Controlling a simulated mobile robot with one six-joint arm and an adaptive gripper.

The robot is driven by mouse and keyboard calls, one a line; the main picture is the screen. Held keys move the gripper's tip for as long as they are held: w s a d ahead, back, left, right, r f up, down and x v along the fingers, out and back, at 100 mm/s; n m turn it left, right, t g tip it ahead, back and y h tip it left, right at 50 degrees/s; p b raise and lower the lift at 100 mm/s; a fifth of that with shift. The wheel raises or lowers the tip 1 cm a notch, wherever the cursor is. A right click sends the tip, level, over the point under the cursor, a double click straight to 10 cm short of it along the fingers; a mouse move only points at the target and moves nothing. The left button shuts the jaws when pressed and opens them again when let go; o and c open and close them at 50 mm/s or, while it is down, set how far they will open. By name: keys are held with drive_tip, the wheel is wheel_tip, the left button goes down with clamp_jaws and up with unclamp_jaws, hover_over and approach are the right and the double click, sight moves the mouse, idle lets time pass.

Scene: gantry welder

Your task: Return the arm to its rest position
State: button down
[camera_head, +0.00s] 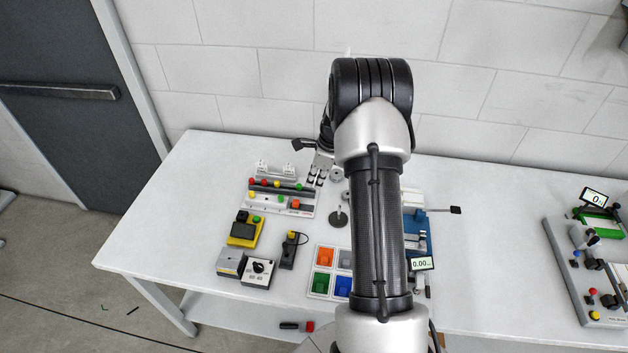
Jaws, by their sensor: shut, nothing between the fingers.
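My arm rises from the bottom of the head view and reaches over the white table (160,230) toward the wall. Its thick forearm and black elbow cover the middle of the view. My gripper (316,178) shows only in small part, left of the forearm beyond the elbow. It is shut and empty, over the back of the table, beside the panel with coloured buttons (272,187). Much of the wrist is hidden behind the arm.
A yellow button box (244,231), a grey switch box (260,272) and a tray with coloured squares (321,284) are on the table. A blue device (416,236) is partly behind my forearm. A grey fixture board (571,264) is at right. Bare table lies between these devices.

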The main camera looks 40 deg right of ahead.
idle(0.3)
drive_tip(key=s+a+r+n+h+b, duration=0.1)
drive_tip(key=s+a+r+n, duration=0.3)
drive_tip(key=a+r+n, duration=0.5)
drive_tip(key=s+a+r+n+b, duration=0.1)
drive_tip(key=s+a+r+n, duration=0.35)
drive_tip(key=a+r, duration=0.75)
drive_tip(key=s+a+r+n+t, duration=0.1)
drive_tip(key=s+a+n, duration=0.3)
drive_tip(key=s+n, duration=0.3)
drive_tip(key=s+a+r+n+t, duration=0.1)
drive_tip(key=s+a+n, duration=0.3)
drive_tip(key=s+n, duration=0.3)
drive_tip(key=s, duration=0.5)
drive_tip(key=shift+a+r+h+b, duration=0.25)
drive_tip(key=shift+a+h+b, duration=0.05)
drive_tip(key=shift+h+b, duration=0.1)
